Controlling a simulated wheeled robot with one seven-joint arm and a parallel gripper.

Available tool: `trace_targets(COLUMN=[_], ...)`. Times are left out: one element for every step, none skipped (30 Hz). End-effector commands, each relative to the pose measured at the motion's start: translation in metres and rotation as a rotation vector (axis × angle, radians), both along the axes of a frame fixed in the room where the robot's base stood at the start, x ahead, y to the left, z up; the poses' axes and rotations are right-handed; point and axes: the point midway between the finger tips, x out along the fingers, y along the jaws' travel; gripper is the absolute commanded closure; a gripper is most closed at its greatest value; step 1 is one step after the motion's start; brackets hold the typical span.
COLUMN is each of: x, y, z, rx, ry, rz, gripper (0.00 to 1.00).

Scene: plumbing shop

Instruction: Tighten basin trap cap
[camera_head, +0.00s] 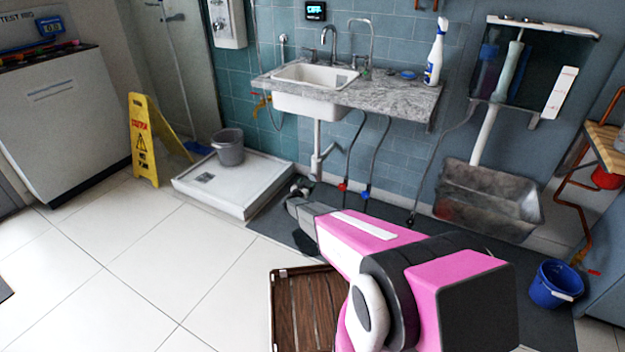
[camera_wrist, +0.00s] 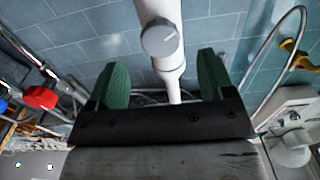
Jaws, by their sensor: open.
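The basin (camera_head: 305,88) is set in a grey marbled counter on the tiled wall. Its white drain pipe (camera_head: 317,135) runs down below it. In the wrist view the white pipe (camera_wrist: 166,60) stands between the fingers, with a round grey cap (camera_wrist: 161,38) on its side, marked by a light line. The cap is beyond the fingertips, and no finger touches it. My gripper (camera_wrist: 157,75) is open, with a green pad on each side. In the head view the gripper end (camera_head: 300,190) is small and dark, below the basin, so its fingers are hard to make out.
Hoses with a red valve handle (camera_wrist: 41,97) and a blue one hang beside the pipe. A yellow valve (camera_wrist: 298,55) is on the other side. A shower tray (camera_head: 232,185) with a grey bucket (camera_head: 229,147) stands left. A metal trough (camera_head: 488,198) stands right.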

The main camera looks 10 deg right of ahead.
Motion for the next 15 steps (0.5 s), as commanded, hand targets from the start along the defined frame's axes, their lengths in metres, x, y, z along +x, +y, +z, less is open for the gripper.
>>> trace_targets(x=[0.010,0.015,0.021,0.025,0.030,0.035,0.039,0.043,0.047,0.049,0.051,0.053,0.054,0.055,0.055], y=[-0.007,-0.010,-0.014,-0.017,-0.020,-0.024,-0.027,-0.030,-0.033,-0.035,-0.036,-0.038,-0.038,-0.039,-0.040], z=[-0.001,-0.001,-0.002,-0.002,-0.001,-0.001,-0.001,-0.001,0.000,0.000,0.000,0.000,0.000,0.000,0.000], rx=[-0.001,-0.001,-0.001,-0.001,0.000,0.000,0.000,0.000,0.000,0.000,0.000,0.001,0.001,0.001,0.000], ry=[-0.001,-0.001,-0.001,-0.001,0.000,0.000,-0.001,-0.001,-0.001,-0.001,-0.001,-0.001,-0.001,-0.001,0.000], rz=[-0.002,-0.002,-0.001,0.000,0.000,0.000,-0.001,-0.001,-0.001,-0.001,0.000,0.000,0.001,0.001,0.001], gripper=[0.25,0.25,0.25,0.25,0.25,0.25,0.25,0.25,0.25,0.25,0.25,0.25,0.25,0.25,0.25])
